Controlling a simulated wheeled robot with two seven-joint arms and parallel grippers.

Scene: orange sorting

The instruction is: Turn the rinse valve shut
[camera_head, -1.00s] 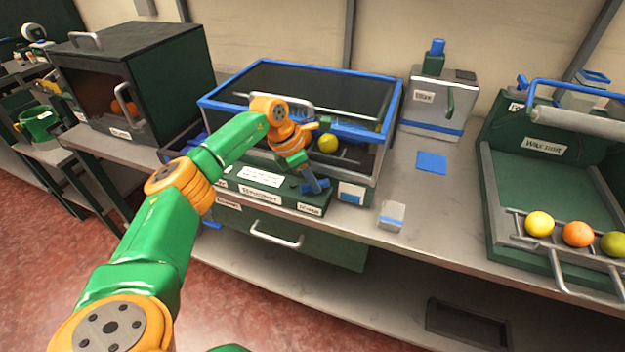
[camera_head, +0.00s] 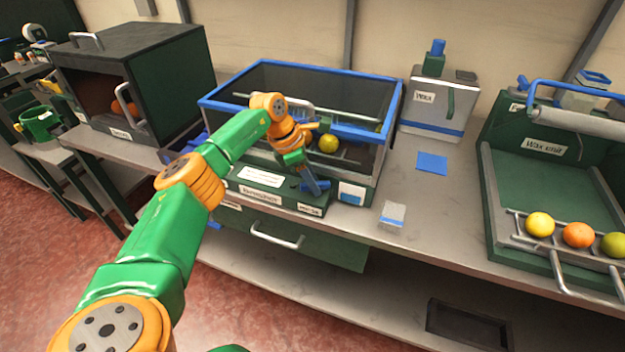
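The rinse machine is a dark green tank with a blue rim (camera_head: 300,70) and a labelled front panel (camera_head: 262,178) in the middle of the bench. My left gripper (camera_head: 312,188) points down at the right part of that panel, just above a small label at its right end. Its blue-grey fingers look close together, but I cannot tell whether they are shut on anything. The rinse valve cannot be made out; the gripper may cover it. My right gripper is not in view.
A yellow fruit (camera_head: 328,143) sits inside the tank. A wax container (camera_head: 432,105) and a wax unit (camera_head: 550,180) with several fruits stand to the right. A dark cabinet (camera_head: 140,85) stands left. A drawer handle (camera_head: 277,238) is below the panel. A small clear block (camera_head: 392,214) lies on the bench.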

